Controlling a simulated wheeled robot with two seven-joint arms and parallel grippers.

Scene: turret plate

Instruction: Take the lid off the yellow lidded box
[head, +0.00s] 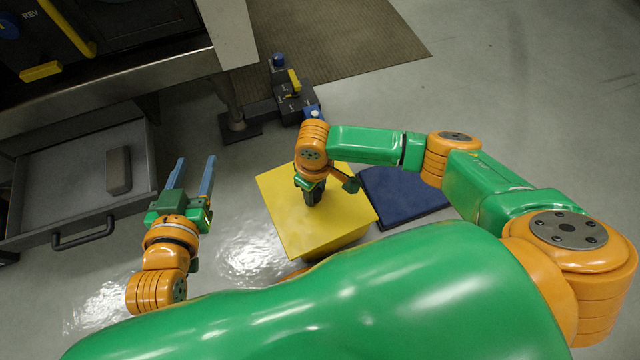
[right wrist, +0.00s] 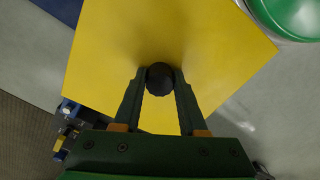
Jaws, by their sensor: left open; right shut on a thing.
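The yellow lidded box (head: 330,244) stands on the floor in the middle of the head view. Its flat yellow lid (head: 290,215) covers the top, and no gap beneath it can be made out. The lid also fills much of the right wrist view (right wrist: 205,45). My right gripper (head: 312,195) is above the lid, its fingers (right wrist: 160,82) shut on the dark round knob (right wrist: 159,76) at the lid's middle. My left gripper (head: 190,172) is open and empty, left of the box and apart from it.
An open grey drawer (head: 70,195) with a grey block (head: 118,170) is at the left. A dark blue mat (head: 402,196) lies right of the box. A dark pedal unit (head: 290,95) stands behind the box, near a brown mat (head: 345,40). Floor at the right is clear.

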